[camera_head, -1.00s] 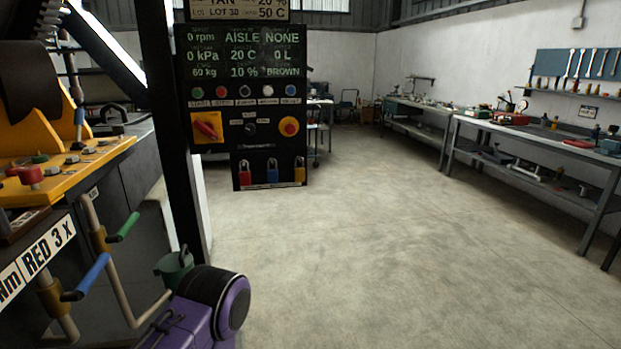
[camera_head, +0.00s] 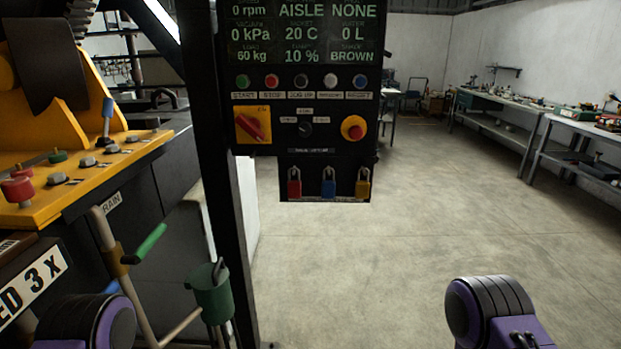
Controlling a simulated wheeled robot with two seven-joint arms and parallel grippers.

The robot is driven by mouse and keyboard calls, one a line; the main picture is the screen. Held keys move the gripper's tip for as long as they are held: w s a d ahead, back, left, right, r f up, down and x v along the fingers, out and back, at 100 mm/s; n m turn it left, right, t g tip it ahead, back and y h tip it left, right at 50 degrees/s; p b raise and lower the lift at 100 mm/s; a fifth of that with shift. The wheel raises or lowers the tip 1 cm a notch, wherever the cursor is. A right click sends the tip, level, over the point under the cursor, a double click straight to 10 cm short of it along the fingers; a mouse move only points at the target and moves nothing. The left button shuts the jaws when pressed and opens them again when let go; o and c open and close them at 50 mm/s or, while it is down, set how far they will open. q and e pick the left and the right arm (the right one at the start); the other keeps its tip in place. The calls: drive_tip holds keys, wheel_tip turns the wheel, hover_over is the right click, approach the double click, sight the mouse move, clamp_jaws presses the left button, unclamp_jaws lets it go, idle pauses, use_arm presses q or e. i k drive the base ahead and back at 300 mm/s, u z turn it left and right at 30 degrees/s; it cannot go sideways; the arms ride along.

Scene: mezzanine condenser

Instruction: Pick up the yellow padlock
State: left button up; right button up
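The yellow padlock (camera_head: 363,187) hangs by its shackle at the right end of a row of three on the dark lower plate of the control panel (camera_head: 330,157). The blue padlock (camera_head: 328,186) is beside it in the middle, and the red padlock (camera_head: 294,187) is at the left. Purple and black links of my arms show at the bottom left and bottom right of the head view. Neither of my grippers is in view, and nothing of mine touches the padlocks.
A black post (camera_head: 215,130) stands left of the panel. A yellow machine deck (camera_head: 90,175) with knobs, pipes with green and blue handles, and a green bucket (camera_head: 212,293) are at the left. Workbenches (camera_head: 497,115) line the right wall. The concrete floor (camera_head: 400,245) is clear.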

sight(362, 188)
drive_tip(key=u, duration=0.05)
drive_tip(key=i, duration=1.1)
drive_tip(key=z, duration=0.25)
